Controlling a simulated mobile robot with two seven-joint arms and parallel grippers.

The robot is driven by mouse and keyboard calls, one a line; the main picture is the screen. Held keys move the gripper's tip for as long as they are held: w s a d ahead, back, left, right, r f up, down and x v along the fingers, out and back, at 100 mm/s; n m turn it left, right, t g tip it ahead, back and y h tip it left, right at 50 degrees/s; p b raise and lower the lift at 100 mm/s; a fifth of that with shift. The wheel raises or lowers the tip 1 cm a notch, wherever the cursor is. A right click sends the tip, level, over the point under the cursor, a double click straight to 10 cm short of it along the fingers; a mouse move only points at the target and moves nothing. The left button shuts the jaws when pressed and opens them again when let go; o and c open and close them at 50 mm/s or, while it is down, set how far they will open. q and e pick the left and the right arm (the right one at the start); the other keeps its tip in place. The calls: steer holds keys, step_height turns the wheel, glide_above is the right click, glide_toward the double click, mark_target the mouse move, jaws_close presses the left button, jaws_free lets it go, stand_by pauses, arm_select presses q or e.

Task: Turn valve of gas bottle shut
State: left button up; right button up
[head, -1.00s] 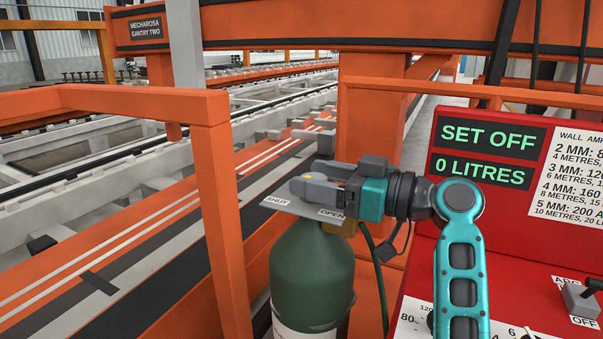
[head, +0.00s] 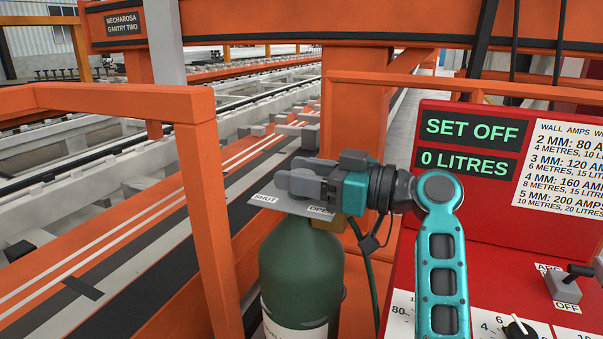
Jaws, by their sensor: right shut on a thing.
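The green gas bottle (head: 301,268) stands upright at the lower middle of the head view, with a pale label low on its side. A grey plate (head: 282,204) on its top is marked SHUT at the left and OPEN at the right. My right gripper (head: 284,181) is over this plate, its grey fingers pointing left and closed on the valve. The valve itself is hidden by the fingers, so its turned position cannot be told. My left gripper is not in view.
A red welding set (head: 470,215) stands close on the right, its displays reading SET OFF and 0 LITRES. An orange rail frame (head: 205,205) stands left of the bottle, and an orange post (head: 350,110) behind it. A dark hose (head: 366,262) hangs beside the bottle.

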steer(key=shift+c, duration=1.2)
steer(key=shift+m+t+h, duration=0.5)
steer(key=shift+m+t, duration=0.2)
steer(key=shift+t, duration=0.3)
steer(key=m+t+h+p, duration=0.2)
steer(key=t, duration=0.1)
steer(key=shift+r+m+t+h, duration=0.15)
steer(key=shift+m+t+h, duration=0.25)
steer(key=shift+c, duration=0.4)
steer(key=o, duration=1)
steer(key=shift+c, duration=0.2)
